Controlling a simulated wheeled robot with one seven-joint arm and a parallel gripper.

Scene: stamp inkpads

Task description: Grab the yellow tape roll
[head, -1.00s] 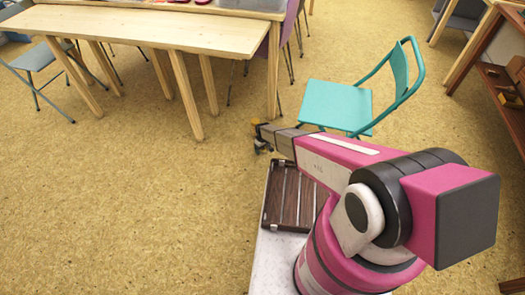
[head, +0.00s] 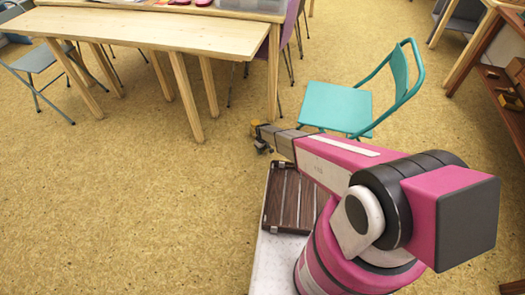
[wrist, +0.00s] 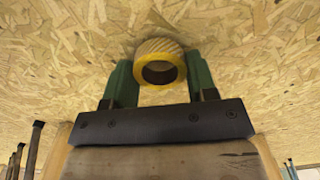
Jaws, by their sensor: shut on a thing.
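The yellow tape roll (wrist: 160,47) sits between the two green fingers of my gripper (wrist: 160,70) in the wrist view. Its round dark hole faces the camera. The fingers are closed on it from the left and right sides. In the head view my gripper (head: 262,140) is small, at the far end of my pink arm, over the floor in front of the teal chair.
A teal folding chair (head: 338,106) stands just beyond and right of my gripper. A light wooden table (head: 150,28) is at the back left, with a grey folding chair (head: 36,58) beside it. A brown shelf (head: 505,95) stands at the right. The floor (head: 130,210) at the left is clear.

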